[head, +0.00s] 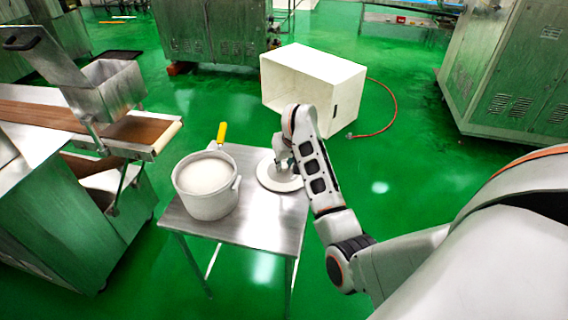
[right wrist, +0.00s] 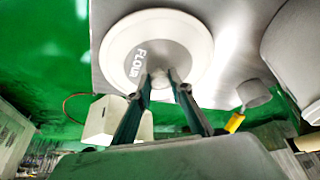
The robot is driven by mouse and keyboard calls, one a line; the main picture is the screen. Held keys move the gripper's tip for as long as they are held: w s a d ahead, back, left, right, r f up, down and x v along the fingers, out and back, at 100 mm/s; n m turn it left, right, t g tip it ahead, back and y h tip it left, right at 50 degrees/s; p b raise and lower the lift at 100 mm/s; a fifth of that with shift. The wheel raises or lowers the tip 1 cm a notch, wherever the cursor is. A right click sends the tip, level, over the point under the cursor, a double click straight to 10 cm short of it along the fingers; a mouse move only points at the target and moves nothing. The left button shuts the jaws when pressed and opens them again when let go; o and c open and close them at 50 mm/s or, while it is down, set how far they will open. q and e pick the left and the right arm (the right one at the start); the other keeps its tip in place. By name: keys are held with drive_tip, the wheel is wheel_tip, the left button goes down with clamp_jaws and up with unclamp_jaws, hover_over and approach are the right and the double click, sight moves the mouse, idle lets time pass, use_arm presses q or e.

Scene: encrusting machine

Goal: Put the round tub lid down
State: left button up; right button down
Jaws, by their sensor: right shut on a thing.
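The round tub lid (head: 270,182) is a flat white disc at the right part of the small steel table (head: 250,222). In the right wrist view the lid (right wrist: 192,38) shows a grey centre with the word FLOUR. My right gripper (head: 284,164) is above the lid, its two fingers closed on the knob at the lid's middle. The lid looks level and at or just above the tabletop; I cannot tell whether it touches. The round white tub (head: 207,203) stands open on the table to the left, filled with white powder. My left gripper is not in view.
A yellow-handled tool (head: 222,132) lies behind the tub at the table's far edge. A white open crate (head: 345,100) is on the green floor behind the table. A machine with a conveyor (head: 45,115) stands to the left. The tabletop's front right is clear.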

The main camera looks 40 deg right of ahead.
sight(287, 177)
drive_tip(key=c, duration=1.8)
unclamp_jaws()
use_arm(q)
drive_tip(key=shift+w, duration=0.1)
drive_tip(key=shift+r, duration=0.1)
use_arm(e)
drive_tip(key=shift+r+p, duration=0.3)
drive_tip(key=shift+r, duration=0.05)
use_arm(q)
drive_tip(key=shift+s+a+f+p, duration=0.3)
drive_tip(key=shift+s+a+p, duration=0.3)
drive_tip(key=shift+p, duration=0.5)
use_arm(e)
drive_tip(key=v, duration=0.7)
drive_tip(key=shift+s, duration=0.15)
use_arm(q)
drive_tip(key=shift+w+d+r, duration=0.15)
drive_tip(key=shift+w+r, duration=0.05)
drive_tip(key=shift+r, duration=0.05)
